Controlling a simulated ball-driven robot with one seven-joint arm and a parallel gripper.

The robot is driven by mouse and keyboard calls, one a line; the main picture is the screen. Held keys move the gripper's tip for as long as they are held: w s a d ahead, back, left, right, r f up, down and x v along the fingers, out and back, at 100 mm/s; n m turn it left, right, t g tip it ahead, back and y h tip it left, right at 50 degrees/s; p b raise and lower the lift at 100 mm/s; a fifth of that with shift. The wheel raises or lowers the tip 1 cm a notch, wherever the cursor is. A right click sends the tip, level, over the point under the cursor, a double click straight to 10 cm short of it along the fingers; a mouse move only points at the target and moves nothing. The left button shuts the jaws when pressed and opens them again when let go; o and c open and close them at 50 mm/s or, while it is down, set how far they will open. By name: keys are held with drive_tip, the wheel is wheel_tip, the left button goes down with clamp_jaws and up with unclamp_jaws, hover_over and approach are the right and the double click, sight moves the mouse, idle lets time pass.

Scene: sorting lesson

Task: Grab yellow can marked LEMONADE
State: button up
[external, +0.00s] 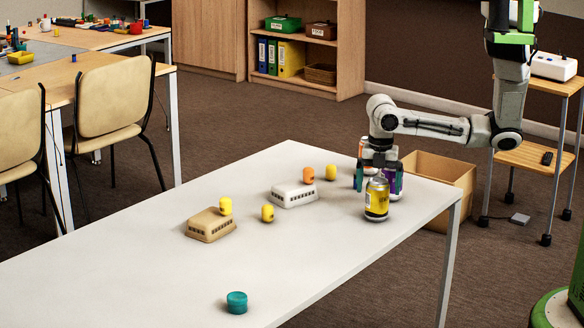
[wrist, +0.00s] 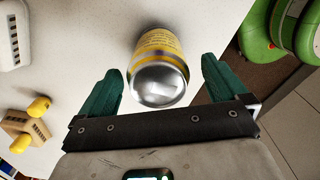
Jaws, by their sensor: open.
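A yellow can (external: 377,200) with a silver top stands upright near the right end of the white table. In the wrist view the same can (wrist: 158,72) shows its silver end and yellow side; its lettering is too small to read. My gripper (external: 378,176) is low over the table, right at the can. In the wrist view my gripper (wrist: 162,68) is open, with one dark teal finger on each side of the can and gaps between.
The white table (external: 130,270) also holds a white slotted block (external: 293,197), a tan slotted block (external: 210,228), small yellow and orange pieces, and a teal lidded pot (external: 237,302). A cardboard box (external: 450,172) stands beyond the table's right end. The front left tabletop is clear.

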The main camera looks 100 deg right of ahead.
sight(378, 196)
drive_tip(key=shift+f, duration=1.8)
drive_tip(key=shift+c, duration=0.5)
drive_tip(key=c, duration=1)
